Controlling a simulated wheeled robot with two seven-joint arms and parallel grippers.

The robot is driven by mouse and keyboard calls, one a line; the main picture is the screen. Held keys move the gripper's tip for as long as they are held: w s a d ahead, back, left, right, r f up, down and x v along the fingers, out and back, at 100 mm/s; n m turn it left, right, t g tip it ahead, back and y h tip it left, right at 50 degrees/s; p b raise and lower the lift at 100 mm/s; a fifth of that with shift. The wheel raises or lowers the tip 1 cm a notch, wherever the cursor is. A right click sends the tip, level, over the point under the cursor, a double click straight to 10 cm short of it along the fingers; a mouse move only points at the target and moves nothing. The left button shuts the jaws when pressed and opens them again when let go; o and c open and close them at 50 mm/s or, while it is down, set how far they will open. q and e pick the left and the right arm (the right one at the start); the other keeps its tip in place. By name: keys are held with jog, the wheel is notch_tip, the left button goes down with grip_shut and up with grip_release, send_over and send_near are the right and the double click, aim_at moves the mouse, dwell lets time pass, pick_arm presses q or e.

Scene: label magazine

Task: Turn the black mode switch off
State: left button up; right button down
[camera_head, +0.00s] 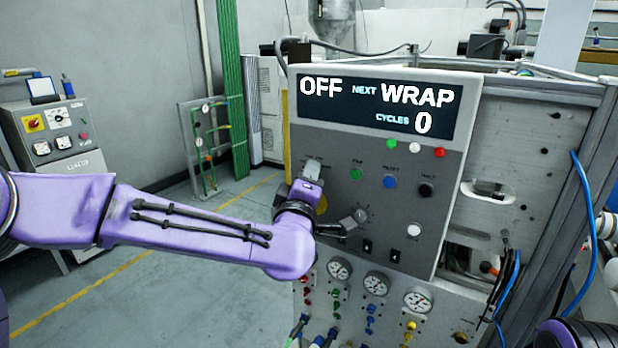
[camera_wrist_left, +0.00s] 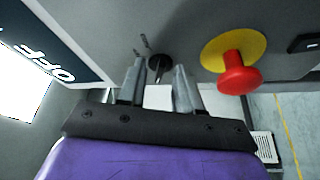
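The black mode switch (camera_wrist_left: 159,63) is a small dark round knob with a narrow handle on the grey panel, seen in the left wrist view. In the head view my left gripper and wrist hide it. My left gripper (camera_wrist_left: 158,82) is open, with one finger on each side of the switch and visible gaps between. In the head view the left gripper (camera_head: 312,169) is at the panel's left edge, below the display. The display (camera_head: 375,104) reads OFF, NEXT WRAP, CYCLES 0. My right gripper is not in view.
A red emergency button (camera_wrist_left: 238,74) on a yellow disc stands out close beside the right finger in the wrist view. Blue cables (camera_head: 588,230) hang at right.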

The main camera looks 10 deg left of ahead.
pick_arm(q)
jog(key=s+f+b, duration=0.1)
jog(key=s+b, duration=0.2)
jog(key=s, duration=0.7)
jog(key=shift+s+d+f+b, duration=0.2)
jog(key=shift+d+b, duration=0.05)
jog(key=shift+b, duration=0.1)
